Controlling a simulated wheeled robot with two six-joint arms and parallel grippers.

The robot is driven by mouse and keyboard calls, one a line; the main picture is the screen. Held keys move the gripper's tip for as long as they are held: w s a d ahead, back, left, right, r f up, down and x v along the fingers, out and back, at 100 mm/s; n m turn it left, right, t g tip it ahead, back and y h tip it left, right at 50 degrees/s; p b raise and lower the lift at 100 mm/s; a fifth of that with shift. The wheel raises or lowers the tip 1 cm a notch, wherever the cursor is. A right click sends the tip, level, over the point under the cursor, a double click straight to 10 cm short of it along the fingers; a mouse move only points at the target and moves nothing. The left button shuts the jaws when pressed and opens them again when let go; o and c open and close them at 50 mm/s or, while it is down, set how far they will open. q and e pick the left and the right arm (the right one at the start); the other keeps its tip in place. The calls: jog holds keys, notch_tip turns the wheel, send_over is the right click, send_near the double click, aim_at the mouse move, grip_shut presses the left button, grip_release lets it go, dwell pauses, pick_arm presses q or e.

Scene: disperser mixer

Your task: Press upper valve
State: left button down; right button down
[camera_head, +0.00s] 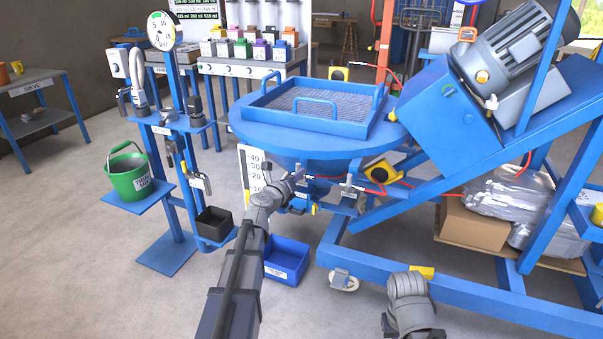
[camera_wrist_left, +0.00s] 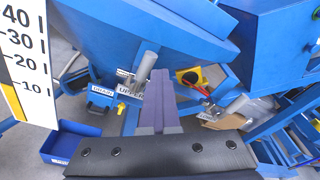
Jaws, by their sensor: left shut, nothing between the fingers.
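In the left wrist view the upper valve shows as a grey metal cylinder (camera_wrist_left: 147,66) under the blue hopper, with an "UPPER" label (camera_wrist_left: 131,87) beside it. My left gripper (camera_wrist_left: 161,76) is shut and empty, its tips close to the right of the cylinder; I cannot tell whether they touch. The fingers hide part of the valve area. In the head view my left gripper (camera_head: 297,177) reaches under the hopper's front rim and its arm covers part of the fittings. My right arm shows at the bottom, but its gripper is out of view.
The blue hopper (camera_head: 285,140) overhangs the valves. A "DRAIN" label (camera_wrist_left: 102,90) and a yellow handle (camera_wrist_left: 121,107) sit left of the fingers. A level scale (camera_wrist_left: 22,62) stands further left. A blue bin (camera_head: 288,258) is on the floor below, and a black-and-yellow box (camera_head: 381,172) is to the right.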

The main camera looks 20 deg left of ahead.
pick_arm(q)
jog(key=s, duration=0.6)
jog(key=shift+s+a+r+p, duration=0.15)
jog(key=shift+a+r+p, duration=0.15)
jog(key=shift+a+r, duration=0.1)
jog(key=s+d+f+m+g+h, duration=0.2)
jog(key=s+d+f+m+g, duration=0.15)
jog(key=d+m, duration=0.4)
jog(key=s+d+f+m+g+h, duration=0.1)
jog(key=s+d+f+m+g, duration=0.1)
jog(key=d+f+m, duration=0.4)
jog(key=s+d+f+m+g+h, duration=0.1)
jog(key=s+d+m+g+h, duration=0.15)
jog(key=d+m, duration=0.6)
jog(key=s+d+f+m+g+y, duration=0.2)
jog(key=s+f+m+g+y, duration=0.2)
jog(key=s+m, duration=0.65)
jog(key=s+d+f+m+g+y, duration=0.2)
jog(key=s+f+m+g+y, duration=0.25)
jog(key=s+m, duration=0.6)
notch_tip(320, 180, up, 34)
jog(key=w+m+p, duration=0.1)
jog(key=p, duration=3.3)
jog(key=shift+m, duration=0.4)
